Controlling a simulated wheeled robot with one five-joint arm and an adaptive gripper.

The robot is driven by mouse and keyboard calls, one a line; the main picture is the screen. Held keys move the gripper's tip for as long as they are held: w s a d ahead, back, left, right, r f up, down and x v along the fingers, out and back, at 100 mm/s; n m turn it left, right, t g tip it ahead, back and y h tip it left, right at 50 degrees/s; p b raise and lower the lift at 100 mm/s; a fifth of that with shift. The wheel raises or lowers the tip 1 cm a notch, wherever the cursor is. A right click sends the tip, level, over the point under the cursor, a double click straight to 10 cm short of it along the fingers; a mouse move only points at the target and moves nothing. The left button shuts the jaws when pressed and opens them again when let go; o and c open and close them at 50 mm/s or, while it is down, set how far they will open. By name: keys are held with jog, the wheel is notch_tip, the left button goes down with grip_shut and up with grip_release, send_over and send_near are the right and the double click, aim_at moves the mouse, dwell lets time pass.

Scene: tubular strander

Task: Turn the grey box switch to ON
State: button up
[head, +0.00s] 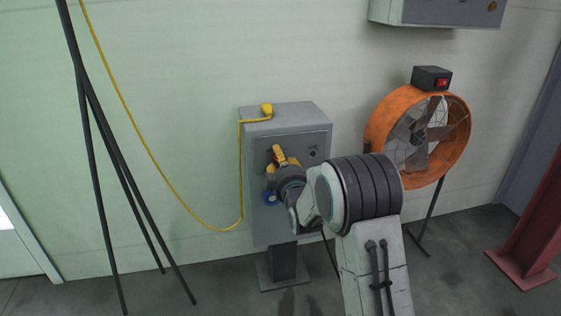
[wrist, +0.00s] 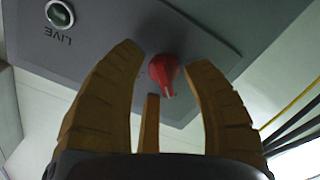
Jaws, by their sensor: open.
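The grey box (head: 258,222) stands on a post against the wall in the head view. Its front panel fills the upper part of the wrist view (wrist: 110,45). A red switch knob (wrist: 164,73) sticks out from that panel, with its narrow grip pointing down in the picture. My gripper (head: 273,168) is at the box front, its yellow fingers apart. In the wrist view the fingers stand around the knob with gaps on both sides; whether any finger touches it I cannot tell. In the head view the knob is hidden behind my gripper.
A round indicator (wrist: 60,14) marked LIVE is on the panel. A yellow cable (head: 160,175) hangs left of the box. An orange fan (head: 376,128) stands to the right. Black poles (head: 108,145) lean at the left, and a red post (head: 537,235) is at far right.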

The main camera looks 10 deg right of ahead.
grip_shut()
dwell(0.3)
jog(key=shift+m, duration=0.4)
jog(key=m, duration=0.4)
jog(key=shift+f, duration=0.1)
jog(key=m, duration=0.4)
jog(key=shift+f, duration=0.1)
jog(key=m, duration=0.5)
jog(key=shift+f, duration=0.1)
jog(key=shift+a+m, duration=0.1)
jog(key=shift+m, duration=2.1)
